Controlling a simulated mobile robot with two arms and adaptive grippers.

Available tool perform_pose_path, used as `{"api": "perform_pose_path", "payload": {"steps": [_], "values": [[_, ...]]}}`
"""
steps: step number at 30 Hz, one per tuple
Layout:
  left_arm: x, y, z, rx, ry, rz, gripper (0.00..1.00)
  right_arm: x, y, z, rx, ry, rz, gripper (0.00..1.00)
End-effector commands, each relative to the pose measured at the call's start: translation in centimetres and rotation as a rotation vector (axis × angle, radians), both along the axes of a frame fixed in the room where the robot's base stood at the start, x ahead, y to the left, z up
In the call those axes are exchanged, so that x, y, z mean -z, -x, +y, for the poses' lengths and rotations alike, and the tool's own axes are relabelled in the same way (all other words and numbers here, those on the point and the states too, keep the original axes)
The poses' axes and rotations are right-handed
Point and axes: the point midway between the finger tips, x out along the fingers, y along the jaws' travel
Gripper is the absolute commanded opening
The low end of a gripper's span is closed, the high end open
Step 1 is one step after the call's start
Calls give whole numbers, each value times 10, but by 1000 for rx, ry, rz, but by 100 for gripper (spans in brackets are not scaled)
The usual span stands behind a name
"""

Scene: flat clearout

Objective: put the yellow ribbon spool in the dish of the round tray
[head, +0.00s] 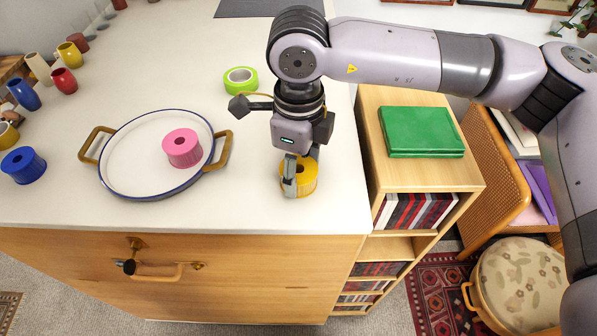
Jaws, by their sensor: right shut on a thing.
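The yellow ribbon spool (307,180) stands near the front right edge of the white counter. My right gripper (290,182) points down and is shut on it, with one finger seen across the spool's left side. Part of the spool is hidden behind the gripper, and I cannot tell whether it still touches the counter. The round tray (128,165) lies to the left, white inside with a blue rim and two brass-coloured handles. A pink spool (182,148) stands in its dish at the right side; the left part of the dish is bare. My left gripper is not in view.
A green tape roll (241,80) lies behind my right gripper. A blue spool (23,165) stands left of the tray, with several coloured vases and spools behind it. A green book (421,131) lies on the wooden shelf at right. The counter between tray and gripper is clear.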

Motion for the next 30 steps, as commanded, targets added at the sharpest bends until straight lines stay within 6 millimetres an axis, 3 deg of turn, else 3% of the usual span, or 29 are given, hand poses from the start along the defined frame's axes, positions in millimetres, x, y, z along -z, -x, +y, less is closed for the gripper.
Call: {"api": "perform_pose_path", "payload": {"steps": [3, 10, 16, 20, 30], "values": [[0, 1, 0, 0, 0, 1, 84, 0, 0, 0, 0, 0, 0, 20], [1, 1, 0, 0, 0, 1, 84, -2, 0, 0, 0, -1, -1, 20], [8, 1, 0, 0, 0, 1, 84, -18, -1, 1, 1, -2, -4, 20], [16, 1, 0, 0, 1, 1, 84, -42, -1, 1, 1, -3, -6, 20], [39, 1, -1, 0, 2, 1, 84, -140, 0, 1, 1, -4, -5, 20]]}}
